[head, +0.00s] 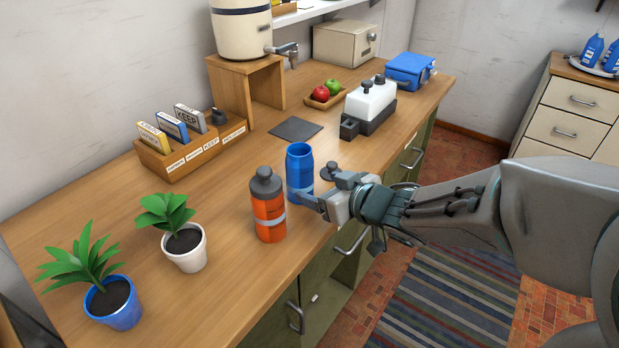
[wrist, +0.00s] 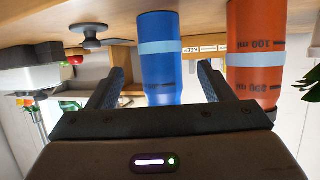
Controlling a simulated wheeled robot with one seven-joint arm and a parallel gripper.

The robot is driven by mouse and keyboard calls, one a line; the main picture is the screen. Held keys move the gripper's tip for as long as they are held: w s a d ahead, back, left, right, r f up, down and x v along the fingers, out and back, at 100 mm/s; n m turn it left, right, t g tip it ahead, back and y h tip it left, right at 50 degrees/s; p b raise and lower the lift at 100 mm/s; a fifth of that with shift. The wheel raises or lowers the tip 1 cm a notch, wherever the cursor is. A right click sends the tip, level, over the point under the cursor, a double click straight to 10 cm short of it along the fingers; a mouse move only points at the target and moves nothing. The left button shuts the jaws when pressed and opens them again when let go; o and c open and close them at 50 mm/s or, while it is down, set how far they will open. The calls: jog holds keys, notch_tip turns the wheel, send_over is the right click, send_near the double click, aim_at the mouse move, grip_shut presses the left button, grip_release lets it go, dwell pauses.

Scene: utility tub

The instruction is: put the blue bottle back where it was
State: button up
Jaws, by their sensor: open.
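The blue bottle (head: 299,172) stands upright on the wooden counter, its top open and without a lid. It also shows in the wrist view (wrist: 161,62), upside down there, between my two fingers. My gripper (head: 311,202) is open, reaching in from the right at the bottle's side. In the wrist view a gap shows on both sides of the bottle, so I see no grip on it. A dark round lid with a knob (wrist: 90,38) lies on the counter beside the bottle. The far side of the bottle is hidden.
An orange bottle (head: 268,207) stands close by at the lower left. A dark square mat (head: 295,130) lies bare behind the blue bottle. Potted plants (head: 186,247), a card holder (head: 190,150) and a white-and-black machine (head: 369,106) stand around. The counter's front edge is near.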

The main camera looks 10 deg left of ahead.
jog(key=d+m+t+h+p, duration=0.1)
jog(key=d+m+h, duration=0.75)
jog(key=d, duration=1.25)
jog(key=s+d+f+m+g+h, duration=0.1)
jog(key=s+g, duration=0.5)
jog(key=s, duration=0.8)
jog(key=shift+s+d+f+m+g+h, duration=0.25)
jog(key=shift+d+m+g+h, duration=0.2)
jog(key=shift+d, duration=0.5)
